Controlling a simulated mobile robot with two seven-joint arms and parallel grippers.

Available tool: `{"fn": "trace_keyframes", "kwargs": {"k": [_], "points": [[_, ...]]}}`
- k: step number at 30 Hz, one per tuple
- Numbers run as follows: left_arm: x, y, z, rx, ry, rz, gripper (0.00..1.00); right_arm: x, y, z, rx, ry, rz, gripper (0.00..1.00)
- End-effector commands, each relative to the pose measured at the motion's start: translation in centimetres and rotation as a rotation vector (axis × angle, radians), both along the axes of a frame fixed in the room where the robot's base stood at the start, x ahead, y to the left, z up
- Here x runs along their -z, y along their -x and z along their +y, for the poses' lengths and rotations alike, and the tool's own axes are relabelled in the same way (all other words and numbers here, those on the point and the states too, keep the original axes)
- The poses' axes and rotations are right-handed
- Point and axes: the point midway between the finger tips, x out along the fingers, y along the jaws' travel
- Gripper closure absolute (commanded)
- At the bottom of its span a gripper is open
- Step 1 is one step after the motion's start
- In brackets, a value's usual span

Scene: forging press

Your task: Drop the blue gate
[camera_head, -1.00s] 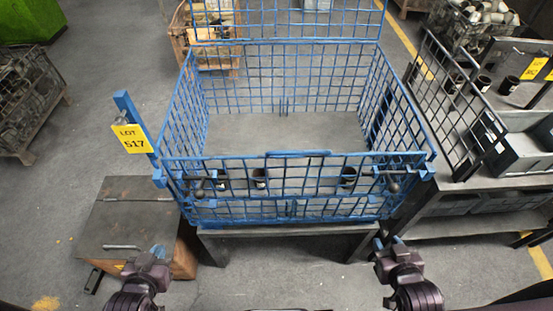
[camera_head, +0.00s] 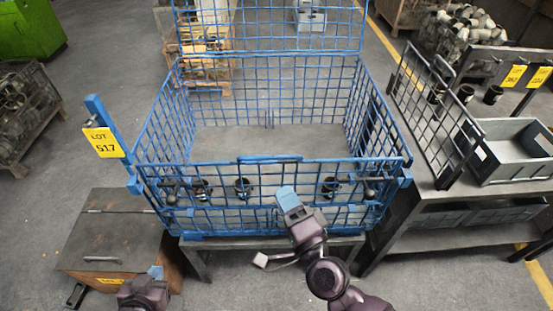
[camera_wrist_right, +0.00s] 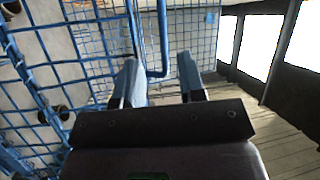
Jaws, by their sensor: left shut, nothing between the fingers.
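The blue gate (camera_head: 262,207) is the front mesh panel of the blue wire cage (camera_head: 374,95), and it stands upright. A blue handle bar (camera_head: 268,159) runs along its top middle. Dark latch knobs sit at its left (camera_head: 172,199) and right (camera_head: 369,194) ends. My right gripper (camera_head: 288,196) is in front of the gate, below and right of the handle. In the right wrist view, its fingers (camera_wrist_right: 162,80) are open and a bent blue bar (camera_wrist_right: 158,72) shows between or just beyond them. My left gripper (camera_head: 155,272) is shut and empty at the lower left.
The cage stands on a dark table. Several dark cylindrical parts (camera_head: 242,187) show through the gate mesh. A blue post with a yellow lot tag (camera_head: 103,143) stands left. A wooden box (camera_head: 110,230) is lower left. A right table holds a dark rack (camera_head: 437,115) and grey bin (camera_head: 518,153).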

Motion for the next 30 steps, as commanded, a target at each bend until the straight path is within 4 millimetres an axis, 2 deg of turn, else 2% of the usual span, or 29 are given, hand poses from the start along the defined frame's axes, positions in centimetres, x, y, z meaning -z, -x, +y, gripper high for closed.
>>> {"fn": "trace_keyframes", "kwargs": {"k": [3, 8, 21, 30], "points": [[-0.1, 0.0, 0.0, 0.0, 0.0, -0.001, 1.0, -0.3, -0.3, -0.6, 0.023, -0.088, 0.023, 0.63], [-0.3, 0.0, 0.1, 0.0, -0.001, -0.002, 1.0, -0.5, -1.2, -0.3, 0.022, -0.099, 0.025, 0.63], [-1.6, -0.1, 0.1, 0.0, -0.003, -0.003, 1.0, -1.8, -7.5, 2.4, 0.022, -0.095, 0.024, 0.63], [-1.6, 0.0, 0.1, -0.001, -0.003, -0.001, 1.0, -2.1, -9.9, 3.4, 0.021, -0.093, 0.025, 0.63]]}}
